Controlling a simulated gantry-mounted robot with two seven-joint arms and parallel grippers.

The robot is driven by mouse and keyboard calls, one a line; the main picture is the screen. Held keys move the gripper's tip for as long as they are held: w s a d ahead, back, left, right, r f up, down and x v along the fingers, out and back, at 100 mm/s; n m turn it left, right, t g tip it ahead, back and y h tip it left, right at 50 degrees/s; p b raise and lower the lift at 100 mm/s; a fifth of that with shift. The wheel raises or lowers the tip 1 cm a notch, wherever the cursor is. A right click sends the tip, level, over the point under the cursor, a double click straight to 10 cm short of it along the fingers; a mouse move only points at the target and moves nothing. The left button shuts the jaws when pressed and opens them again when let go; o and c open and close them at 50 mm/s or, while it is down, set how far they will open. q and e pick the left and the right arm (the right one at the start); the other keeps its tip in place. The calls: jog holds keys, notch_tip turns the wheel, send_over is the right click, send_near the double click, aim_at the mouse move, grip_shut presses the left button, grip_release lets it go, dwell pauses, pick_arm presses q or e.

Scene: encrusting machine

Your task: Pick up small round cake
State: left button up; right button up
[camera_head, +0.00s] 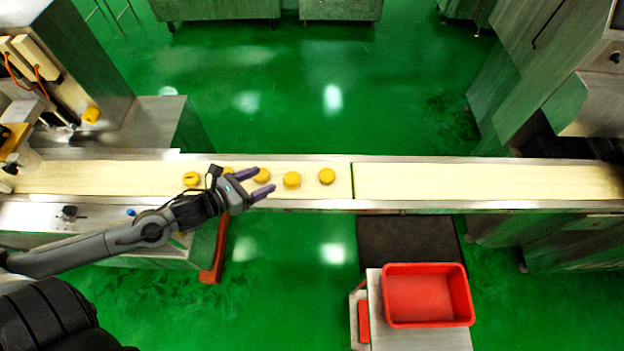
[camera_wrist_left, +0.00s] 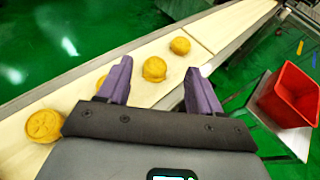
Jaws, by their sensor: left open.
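Several small round yellow cakes lie in a row on the conveyor belt. In the head view one cake (camera_head: 292,180) is just right of my left gripper (camera_head: 265,181), another cake (camera_head: 326,176) is farther right, and one cake (camera_head: 191,179) is left of it. A cake (camera_head: 262,175) sits near the fingertips, and another is partly hidden behind the gripper. My left gripper is open and empty over the belt. In the left wrist view a cake (camera_wrist_left: 154,69) shows between and beyond the purple fingers. My right gripper is not in view.
The belt (camera_head: 480,181) runs across the picture, with a narrow seam right of the cakes and its right part empty. A red crate (camera_head: 428,322) stands on a cart below the belt. Machines stand at left and right.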

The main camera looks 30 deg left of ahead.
pick_arm(q)
jog(key=b, duration=0.3)
send_near(288, 181)
jog(key=shift+s+r+m, duration=0.3)
jog(key=shift+r, duration=0.1)
jog(key=shift+d+f, duration=0.1)
jog(key=shift+f, duration=0.1)
jog(key=shift+w, duration=0.35)
jog(key=shift+b+x, duration=0.95)
jog(key=shift+x, duration=1.45)
jog(key=shift+w+f, duration=0.3)
jog(key=shift+w, duration=0.2)
jog(key=shift+g, duration=0.3)
jog(key=shift+b+x, duration=0.7)
jog(key=shift+x, duration=1.45)
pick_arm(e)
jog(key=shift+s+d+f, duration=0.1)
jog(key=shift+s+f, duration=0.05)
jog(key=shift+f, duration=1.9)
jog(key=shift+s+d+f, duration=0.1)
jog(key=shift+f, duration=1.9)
pick_arm(q)
jog(key=shift+r, duration=0.1)
jog(key=shift+c, duration=0.3)
jog(key=c, duration=0.7)
jog(key=shift+c, duration=0.3)
